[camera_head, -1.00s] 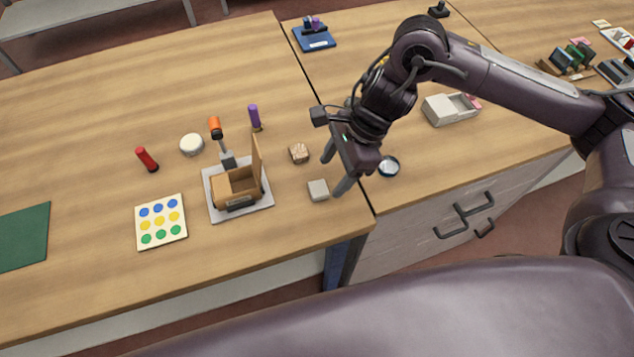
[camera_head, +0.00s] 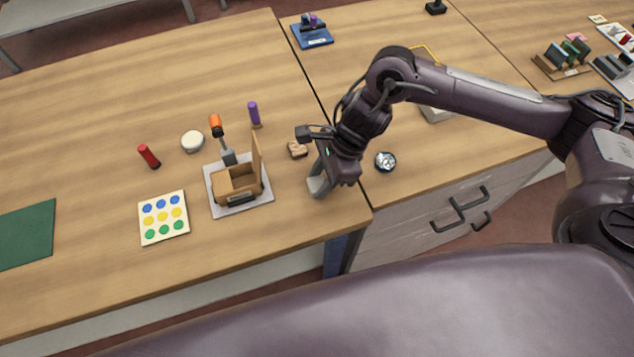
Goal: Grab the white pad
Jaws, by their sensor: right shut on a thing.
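The white pad (camera_head: 315,190), a small pale grey-white block, lies near the front edge of the wooden table, right of the cardboard box. My right gripper (camera_head: 318,184) points down over it and is shut on it. The fingers and the gripper body hide part of the pad. I cannot tell whether it still touches the table top. My left gripper is not in view.
A small open cardboard box (camera_head: 222,188) on a grey plate (camera_head: 253,201) stands left of the gripper. A small brown block (camera_head: 297,150) lies just behind the gripper. A round dish (camera_head: 385,162) is to the right. A dotted card (camera_head: 182,232) lies at left.

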